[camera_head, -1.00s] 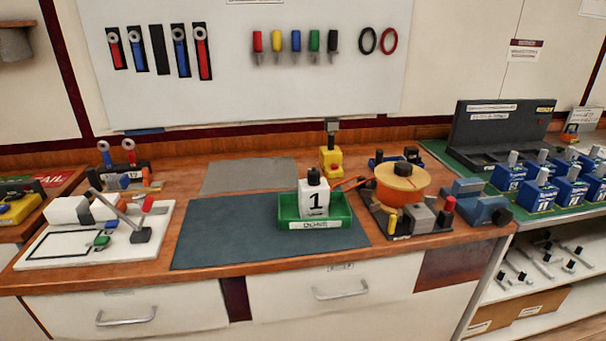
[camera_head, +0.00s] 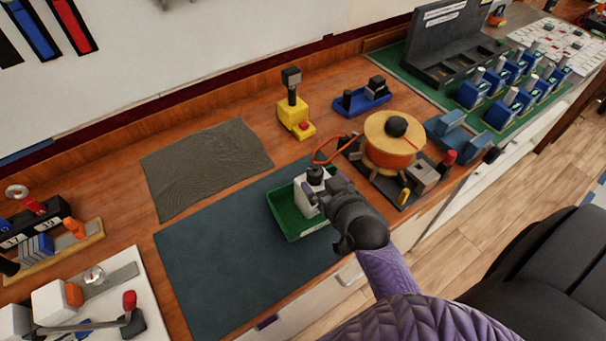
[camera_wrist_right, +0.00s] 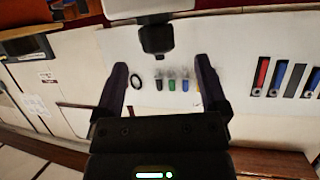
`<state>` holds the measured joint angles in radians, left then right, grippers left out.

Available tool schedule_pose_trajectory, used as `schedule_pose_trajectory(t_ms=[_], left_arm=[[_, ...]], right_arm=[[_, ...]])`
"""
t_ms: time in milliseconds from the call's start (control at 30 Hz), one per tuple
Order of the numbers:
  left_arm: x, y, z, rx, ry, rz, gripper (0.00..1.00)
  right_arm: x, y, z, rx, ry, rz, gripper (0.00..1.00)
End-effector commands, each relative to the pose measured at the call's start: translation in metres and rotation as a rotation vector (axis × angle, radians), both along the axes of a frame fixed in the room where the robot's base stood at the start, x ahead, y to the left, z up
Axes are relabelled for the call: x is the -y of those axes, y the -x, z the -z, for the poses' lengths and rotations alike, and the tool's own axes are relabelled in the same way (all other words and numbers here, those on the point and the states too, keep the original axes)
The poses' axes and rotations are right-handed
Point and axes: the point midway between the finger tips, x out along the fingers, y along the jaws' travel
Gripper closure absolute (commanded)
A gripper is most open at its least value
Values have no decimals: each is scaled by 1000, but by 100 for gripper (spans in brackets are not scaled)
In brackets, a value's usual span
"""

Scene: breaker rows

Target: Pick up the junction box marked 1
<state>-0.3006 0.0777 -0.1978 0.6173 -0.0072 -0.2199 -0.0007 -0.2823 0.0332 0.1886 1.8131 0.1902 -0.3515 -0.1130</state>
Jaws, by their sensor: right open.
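The junction box (camera_head: 304,196) is white with a black knob on top. It stands in the green tray (camera_head: 290,222), and my right gripper partly covers it in the head view. Its number is hidden in this view. My right gripper (camera_head: 326,190) is right beside the box at the tray's right side. In the right wrist view, my gripper (camera_wrist_right: 161,66) is open and its fingers are empty. The black knob (camera_wrist_right: 157,40) and part of the white box (camera_wrist_right: 150,7) show just beyond the fingertips, roughly centred between them. My left gripper is out of view.
An orange spool (camera_head: 392,142) with cable stands right of the tray. A yellow unit (camera_head: 295,115) stands behind. The dark mat (camera_head: 215,265) left of the tray is clear. Blue breakers (camera_head: 505,105) stand in rows at the far right.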

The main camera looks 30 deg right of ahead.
Motion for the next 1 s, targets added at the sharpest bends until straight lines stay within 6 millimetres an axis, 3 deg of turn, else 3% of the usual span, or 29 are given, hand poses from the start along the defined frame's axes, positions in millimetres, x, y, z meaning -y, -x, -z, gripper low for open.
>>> schedule_pose_trajectory(t_ms=[367,633,1000], left_arm=[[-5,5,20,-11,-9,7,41],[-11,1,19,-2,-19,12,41],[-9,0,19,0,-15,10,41]], right_arm=[[10,-63,23,0,0,0,7],[10,-68,24,-2,1,0,7],[10,-68,24,-2,0,0,86]])
